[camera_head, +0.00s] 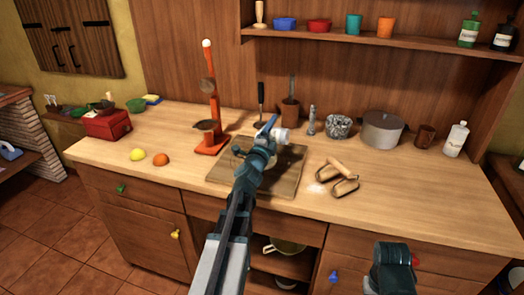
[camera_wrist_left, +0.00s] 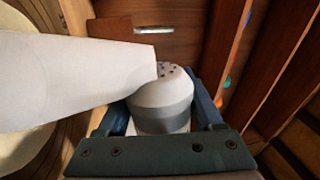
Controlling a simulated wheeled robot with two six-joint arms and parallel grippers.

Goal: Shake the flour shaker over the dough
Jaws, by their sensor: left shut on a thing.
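My left gripper (camera_head: 272,126) is above the wooden board in the middle of the counter. It is shut on the flour shaker (camera_head: 281,136), whose white end points right. In the left wrist view, the grey and white shaker (camera_wrist_left: 163,105) sits between the jaws (camera_wrist_left: 165,115), with its holed top showing. A smooth white cone (camera_wrist_left: 70,80) spreads from that top towards the left edge and looks like falling flour. The pale dough (camera_head: 270,162) lies on the board, partly hidden by my arm. It seems to show at the left of the wrist view (camera_wrist_left: 20,145).
The board (camera_head: 228,174) has an orange-red stand (camera_head: 212,140) at its left. A pot (camera_head: 381,130) and a white bottle (camera_head: 456,140) stand further right.

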